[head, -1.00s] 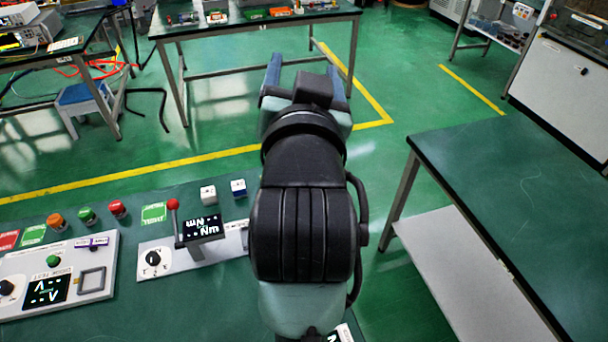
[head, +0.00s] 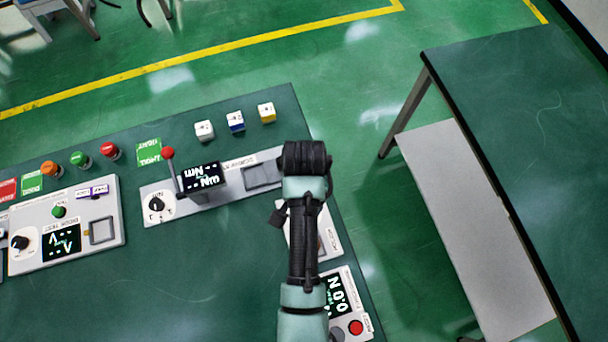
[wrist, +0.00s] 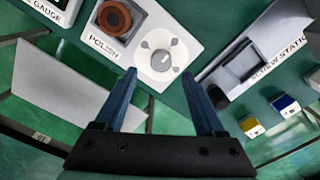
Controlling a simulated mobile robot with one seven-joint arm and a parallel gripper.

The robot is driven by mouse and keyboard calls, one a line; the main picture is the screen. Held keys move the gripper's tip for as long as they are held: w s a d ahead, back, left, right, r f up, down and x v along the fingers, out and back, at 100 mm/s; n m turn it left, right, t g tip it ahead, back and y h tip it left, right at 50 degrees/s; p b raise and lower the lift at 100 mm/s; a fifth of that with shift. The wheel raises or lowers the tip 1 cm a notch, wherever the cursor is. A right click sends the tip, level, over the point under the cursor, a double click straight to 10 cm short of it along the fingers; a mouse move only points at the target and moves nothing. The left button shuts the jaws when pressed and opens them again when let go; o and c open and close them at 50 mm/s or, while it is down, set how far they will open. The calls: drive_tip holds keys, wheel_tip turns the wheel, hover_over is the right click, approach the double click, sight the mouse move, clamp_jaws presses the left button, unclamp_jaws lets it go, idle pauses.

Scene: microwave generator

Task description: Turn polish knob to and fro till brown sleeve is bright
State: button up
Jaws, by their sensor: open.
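The polish panel (wrist: 135,48), a light plate labelled POLISH, lies on the green bench in the wrist view. Its round white dial carries a grey polish knob (wrist: 162,61). The brown sleeve (wrist: 115,17), a brown ring with a dark centre, sits on the same panel, up and left of the knob. My gripper (wrist: 160,74) is open, its two blue fingers reaching toward the knob, with one fingertip on each side of it in the picture. I cannot tell their height above it. In the head view my arm covers much of the polish panel (head: 330,241), and my fingers are hidden.
The screw station (wrist: 220,88) lies right of the polish panel, with small coloured cubes (head: 236,122) behind it. A gauge panel (head: 345,305) with a red button is close by in the head view. A second table (head: 500,120) stands to the right across a floor gap.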

drive_tip(key=shift+w+f, duration=0.1)
drive_tip(key=shift+f, duration=2.65)
clamp_jaws()
